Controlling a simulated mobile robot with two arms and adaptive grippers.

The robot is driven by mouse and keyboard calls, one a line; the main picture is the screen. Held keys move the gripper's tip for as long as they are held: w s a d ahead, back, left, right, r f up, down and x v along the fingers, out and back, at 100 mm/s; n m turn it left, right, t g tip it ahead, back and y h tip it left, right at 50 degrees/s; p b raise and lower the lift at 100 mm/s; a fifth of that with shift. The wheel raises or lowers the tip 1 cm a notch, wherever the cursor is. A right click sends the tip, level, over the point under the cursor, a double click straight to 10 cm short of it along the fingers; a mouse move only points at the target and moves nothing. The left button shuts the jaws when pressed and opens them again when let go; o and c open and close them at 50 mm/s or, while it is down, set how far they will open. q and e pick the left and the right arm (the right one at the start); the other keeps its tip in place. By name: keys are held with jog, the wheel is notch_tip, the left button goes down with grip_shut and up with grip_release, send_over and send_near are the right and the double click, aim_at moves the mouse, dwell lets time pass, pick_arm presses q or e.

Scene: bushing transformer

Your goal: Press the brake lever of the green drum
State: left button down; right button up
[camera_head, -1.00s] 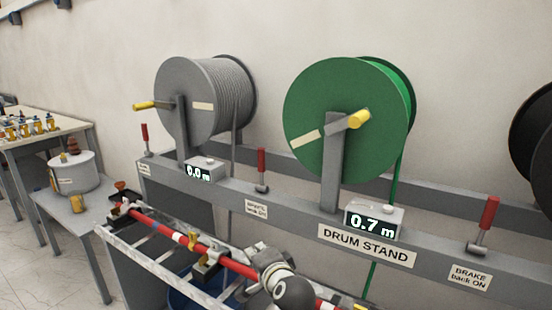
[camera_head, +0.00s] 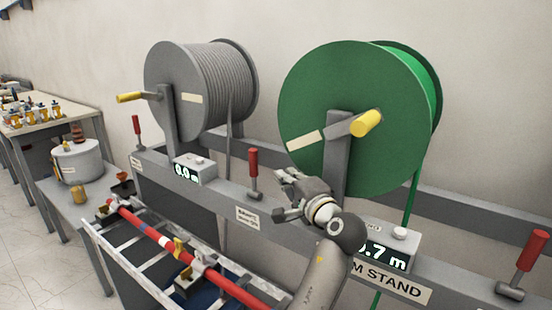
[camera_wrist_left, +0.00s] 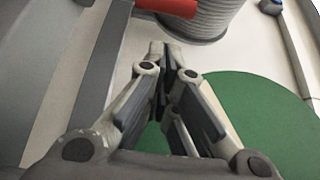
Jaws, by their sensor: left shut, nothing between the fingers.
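The green drum (camera_head: 350,110) stands on its post with a yellow crank handle (camera_head: 366,123). A red-handled brake lever (camera_head: 253,172) stands upright on the rail between the grey and green drums. My left gripper (camera_head: 288,195) is shut and empty, just right of this lever, in front of the green drum's post, with a visible gap to the lever in the head view. In the left wrist view the closed fingertips (camera_wrist_left: 162,60) point toward a red handle (camera_wrist_left: 168,6) at the top, apart from it. My right gripper is not in view.
The grey drum (camera_head: 195,90) stands at the left with its own display (camera_head: 190,170). Other red levers stand at the far left (camera_head: 137,130) and right (camera_head: 525,255) of the rail. The green drum's display (camera_head: 385,245) is partly hidden by my arm. A red rod (camera_head: 150,240) lies on the frame in front.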

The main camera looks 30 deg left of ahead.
aim_at(254, 173)
pick_arm(q)
jog(key=p+x, duration=0.2)
jog(key=x, duration=0.7)
jog(key=shift+a, duration=0.4)
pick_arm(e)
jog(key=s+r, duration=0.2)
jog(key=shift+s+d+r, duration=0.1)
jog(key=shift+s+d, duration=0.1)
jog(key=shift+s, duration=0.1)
